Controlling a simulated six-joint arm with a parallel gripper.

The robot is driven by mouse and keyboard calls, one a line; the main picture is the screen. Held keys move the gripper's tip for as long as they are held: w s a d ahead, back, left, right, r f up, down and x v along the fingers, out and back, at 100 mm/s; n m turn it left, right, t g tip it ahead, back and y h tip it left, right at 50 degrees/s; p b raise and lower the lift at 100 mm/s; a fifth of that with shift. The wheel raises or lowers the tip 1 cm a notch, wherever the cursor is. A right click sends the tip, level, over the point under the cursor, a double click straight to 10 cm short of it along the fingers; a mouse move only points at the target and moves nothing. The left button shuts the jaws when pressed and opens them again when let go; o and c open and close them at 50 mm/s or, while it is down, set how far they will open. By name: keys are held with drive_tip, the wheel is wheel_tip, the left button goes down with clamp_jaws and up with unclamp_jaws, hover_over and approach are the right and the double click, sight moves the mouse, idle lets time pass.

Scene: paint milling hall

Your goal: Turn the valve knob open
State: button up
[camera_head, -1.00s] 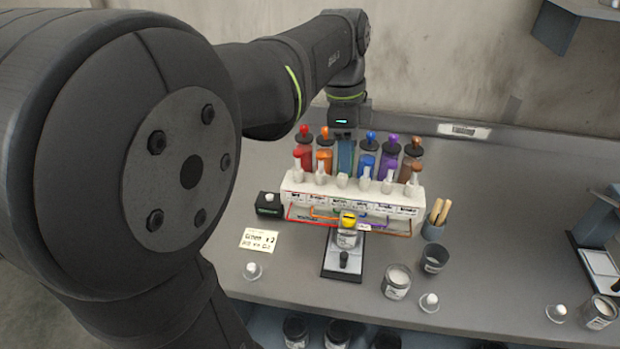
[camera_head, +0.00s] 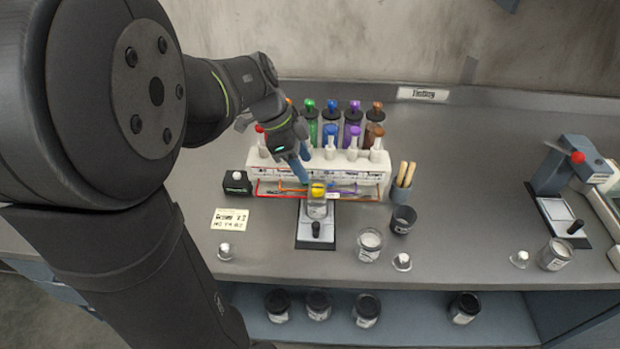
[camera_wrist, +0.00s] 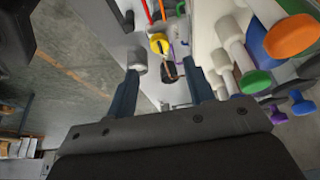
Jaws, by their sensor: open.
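The white dispenser rack (camera_head: 262,158) stands on the bench. My gripper (camera_head: 303,168) is open and tilted down at the front left-middle of the rack, hiding some knobs. In the wrist view my open gripper (camera_wrist: 160,78) has nothing held between its fingers. Green (camera_wrist: 255,82) and orange (camera_wrist: 290,36) round tops lie to the right of the fingers there. A yellow outlet piece (camera_head: 317,190) is over a jar on the small scale (camera_head: 314,240).
A black box with a white button (camera_head: 237,183) and a note card (camera_head: 229,219) are left of the scale. A cup of wooden sticks (camera_head: 403,190), a dark cup (camera_head: 402,220) and a white-filled jar (camera_head: 370,244) stand to the right.

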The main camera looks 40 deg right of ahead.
sight(317, 187)
drive_tip(key=x, duration=0.7)
drive_tip(key=shift+s+d+f, duration=0.1)
drive_tip(key=shift+f, duration=0.1)
drive_tip(key=c, duration=1)
